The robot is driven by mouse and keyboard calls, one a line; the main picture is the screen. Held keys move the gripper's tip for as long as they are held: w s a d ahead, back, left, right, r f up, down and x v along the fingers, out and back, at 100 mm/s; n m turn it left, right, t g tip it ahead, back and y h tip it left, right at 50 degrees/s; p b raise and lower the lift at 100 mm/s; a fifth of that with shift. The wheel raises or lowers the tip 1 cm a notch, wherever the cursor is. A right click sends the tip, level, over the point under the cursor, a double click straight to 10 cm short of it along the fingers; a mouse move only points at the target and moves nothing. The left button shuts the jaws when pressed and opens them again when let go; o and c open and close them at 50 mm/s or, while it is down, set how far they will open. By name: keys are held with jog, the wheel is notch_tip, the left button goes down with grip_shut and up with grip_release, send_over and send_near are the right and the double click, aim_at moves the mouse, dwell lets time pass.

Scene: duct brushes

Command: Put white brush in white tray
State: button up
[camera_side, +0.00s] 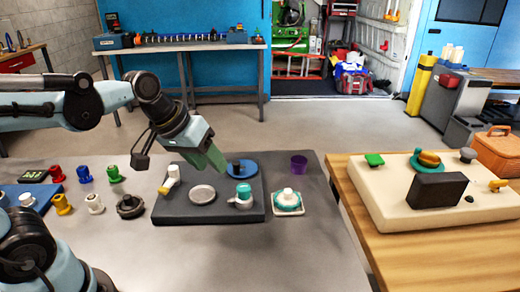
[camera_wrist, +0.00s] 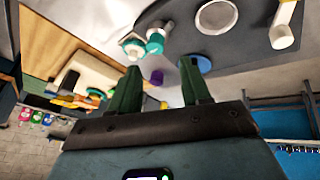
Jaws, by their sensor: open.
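My gripper (camera_side: 214,163) has green fingers and is open and empty above the back of the dark grey board. Its two fingers also show apart in the wrist view (camera_wrist: 159,68). A small white square tray (camera_side: 289,211) lies right of the board. A round white brush-like piece with a teal ring (camera_side: 288,196) sits in it; both also show at the upper left of the wrist view (camera_wrist: 132,45). A white piece with a yellow part (camera_side: 171,183) stands on the board's left side. I cannot tell for certain which white piece is the brush.
The dark board (camera_side: 190,213) also bears a grey disc (camera_side: 202,194), a teal-topped piece (camera_side: 243,195) and a blue disc (camera_side: 250,168) with a dark post. A purple cup (camera_side: 299,164) stands behind the tray. Several coloured pegs (camera_side: 88,174) stand left. The front of the table is clear.

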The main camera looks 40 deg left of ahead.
jog(key=s+m, duration=0.1)
jog(key=s+f+m+t+y, duration=0.1)
jog(key=s+a+f+m, duration=0.1)
jog(key=shift+s+t, duration=0.15)
jog(key=shift+t, duration=0.25)
dwell(1.1)
